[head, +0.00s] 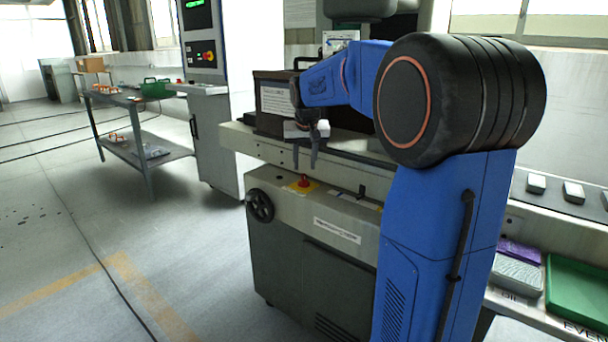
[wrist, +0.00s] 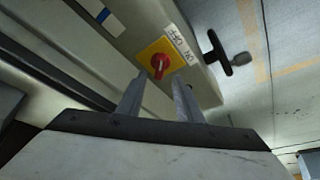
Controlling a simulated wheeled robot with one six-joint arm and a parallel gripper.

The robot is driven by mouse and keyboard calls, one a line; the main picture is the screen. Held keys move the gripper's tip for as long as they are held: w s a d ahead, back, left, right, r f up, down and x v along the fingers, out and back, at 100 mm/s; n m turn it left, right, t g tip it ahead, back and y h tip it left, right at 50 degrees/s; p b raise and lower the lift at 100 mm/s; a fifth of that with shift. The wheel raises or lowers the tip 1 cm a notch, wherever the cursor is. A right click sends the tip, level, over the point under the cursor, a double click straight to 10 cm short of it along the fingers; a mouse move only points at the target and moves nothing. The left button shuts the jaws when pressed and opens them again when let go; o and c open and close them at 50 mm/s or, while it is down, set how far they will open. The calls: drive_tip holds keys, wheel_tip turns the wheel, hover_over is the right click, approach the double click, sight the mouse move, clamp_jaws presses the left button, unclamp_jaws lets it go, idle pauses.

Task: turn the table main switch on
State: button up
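The table main switch is a red rotary knob on a yellow plate (head: 304,183), on the front of the grey machine under its table. In the wrist view the red knob (wrist: 159,63) on its yellow plate lies just beyond my fingertips, with a white ON/OFF label (wrist: 181,45) beside it. I cannot tell which way the knob is set. My gripper (head: 305,165) is above the switch in the head view, fingers pointing down. In the wrist view my gripper (wrist: 158,92) is open and empty, its fingers apart and not visibly touching the knob.
A black handwheel (head: 260,206) sits left of the switch and sticks out from the machine. A dark box (head: 270,104) stands on the machine top behind my gripper. A control cabinet (head: 212,110) stands at the back left. The floor at left is open.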

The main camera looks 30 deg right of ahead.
sight(304, 176)
drive_tip(key=shift+x, duration=2.75)
drive_tip(key=shift+d, duration=0.1)
clamp_jaws()
